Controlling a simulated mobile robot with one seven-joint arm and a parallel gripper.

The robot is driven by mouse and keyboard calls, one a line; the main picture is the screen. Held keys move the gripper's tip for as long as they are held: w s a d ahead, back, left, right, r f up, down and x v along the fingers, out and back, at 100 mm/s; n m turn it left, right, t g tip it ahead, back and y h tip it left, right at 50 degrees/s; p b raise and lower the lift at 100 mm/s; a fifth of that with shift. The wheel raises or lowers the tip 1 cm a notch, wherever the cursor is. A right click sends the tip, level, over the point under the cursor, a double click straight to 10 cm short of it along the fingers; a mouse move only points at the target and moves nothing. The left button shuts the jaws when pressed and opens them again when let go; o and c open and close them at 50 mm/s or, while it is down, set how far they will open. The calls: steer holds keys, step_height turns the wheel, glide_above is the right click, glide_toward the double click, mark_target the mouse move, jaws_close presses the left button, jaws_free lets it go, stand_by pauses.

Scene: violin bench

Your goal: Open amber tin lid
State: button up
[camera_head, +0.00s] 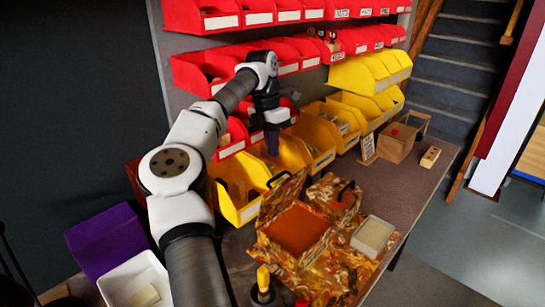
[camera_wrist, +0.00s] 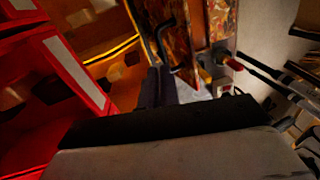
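The amber-patterned tin (camera_head: 325,248) stands on the bench, its orange-brown inside showing in the head view. Its patterned lid (camera_head: 281,200) stands raised on the left side, with a black handle (camera_head: 279,179) at its upper edge. The wrist view shows a patterned panel (camera_wrist: 192,22) and a black bent handle (camera_wrist: 163,42). My gripper (camera_head: 272,143) is above the yellow bins, behind and left of the raised lid, apart from it. Its dark fingertips (camera_wrist: 168,84) point down; whether there is a gap between them is unclear. I see nothing held.
A smaller patterned box (camera_head: 330,200) with a black handle stands behind the tin. A pale-topped box (camera_head: 373,235) is to its right. Yellow bins (camera_head: 240,192) and red bins (camera_head: 232,145) line the back.

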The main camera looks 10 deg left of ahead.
mark_target(278, 191)
steer(key=m+b, duration=0.1)
steer(key=m, duration=0.1)
steer(key=r+m+y, duration=0.1)
steer(key=m, duration=0.2)
steer(key=shift+a+t+b, duration=0.15)
steer(key=shift+t+b, duration=0.15)
steer(key=shift+b, duration=0.1)
jaws_close()
step_height(278, 191, up, 5)
steer(key=m+t+y+b, duration=0.2)
steer(key=m+y+b, duration=0.1)
steer(key=m, duration=0.9)
steer(key=x, duration=0.5)
steer(key=p+x, duration=0.1)
steer(key=x, duration=0.4)
steer(key=shift+s+a+f, duration=0.2)
steer(key=shift+a+f, duration=0.05)
steer(key=shift+s+d+f, duration=0.2)
steer(key=shift+s+d, duration=0.1)
steer(key=shift+d, duration=0.15)
steer(key=shift+s+d+f, duration=0.2)
steer(key=shift+s+d, duration=0.1)
steer(key=shift+d, duration=0.2)
steer(key=shift+s+d+f+p, duration=0.35)
steer(key=shift+s+d+f, duration=0.1)
steer(key=shift+d, duration=0.15)
